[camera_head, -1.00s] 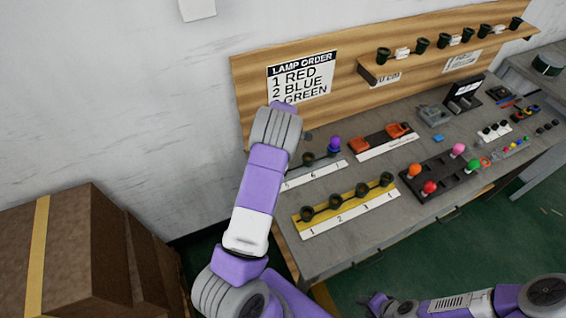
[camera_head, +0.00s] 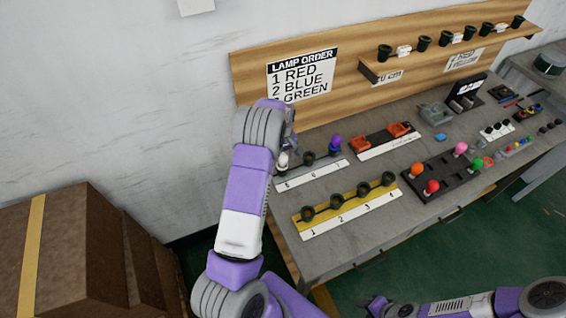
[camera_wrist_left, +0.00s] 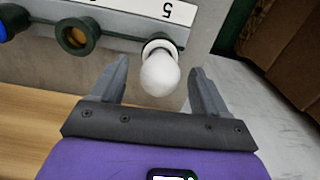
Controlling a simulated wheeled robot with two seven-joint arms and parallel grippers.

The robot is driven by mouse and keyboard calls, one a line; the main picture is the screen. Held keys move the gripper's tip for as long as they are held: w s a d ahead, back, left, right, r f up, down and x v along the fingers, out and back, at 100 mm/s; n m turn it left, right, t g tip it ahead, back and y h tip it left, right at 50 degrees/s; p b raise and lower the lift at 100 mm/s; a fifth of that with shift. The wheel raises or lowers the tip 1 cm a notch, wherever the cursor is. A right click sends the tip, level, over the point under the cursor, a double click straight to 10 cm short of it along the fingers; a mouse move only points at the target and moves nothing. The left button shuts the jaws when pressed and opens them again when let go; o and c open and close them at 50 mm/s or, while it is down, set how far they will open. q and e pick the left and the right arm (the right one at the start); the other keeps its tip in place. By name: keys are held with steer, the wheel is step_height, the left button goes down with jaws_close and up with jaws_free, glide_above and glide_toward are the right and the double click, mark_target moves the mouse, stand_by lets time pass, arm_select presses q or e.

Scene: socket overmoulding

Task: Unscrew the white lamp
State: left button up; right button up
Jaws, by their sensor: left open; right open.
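The white lamp (camera_head: 283,160) stands in the socket at position 5, at the left end of the rear strip (camera_head: 318,173). In the left wrist view the white lamp (camera_wrist_left: 160,75) is a rounded bulb in a dark socket, between the two fingers with a gap on each side. My left gripper (camera_wrist_left: 161,80) is open around it, not visibly touching it. In the head view my left wrist partly hides the lamp and the fingers. My right gripper (camera_head: 376,303) is open and empty, low in the head view, away from the table.
The middle socket (camera_wrist_left: 77,36) is empty, and a blue-purple lamp (camera_head: 335,142) stands at 7. A yellow strip (camera_head: 345,208) with several empty sockets lies in front. A black tray (camera_head: 448,182) holds coloured lamps. The wooden back panel (camera_head: 345,85) rises behind.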

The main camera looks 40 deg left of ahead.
arm_select(q)
steer(key=m+b, duration=0.1)
steer(key=m, duration=1.1)
steer(key=shift+m, duration=0.3)
steer(key=shift+b, duration=0.3)
steer(key=c, duration=1)
steer(key=n, duration=0.4)
steer(key=shift+n, duration=0.4)
steer(key=shift+n, duration=0.8)
steer(key=n+p, duration=0.1)
steer(key=n, duration=0.2)
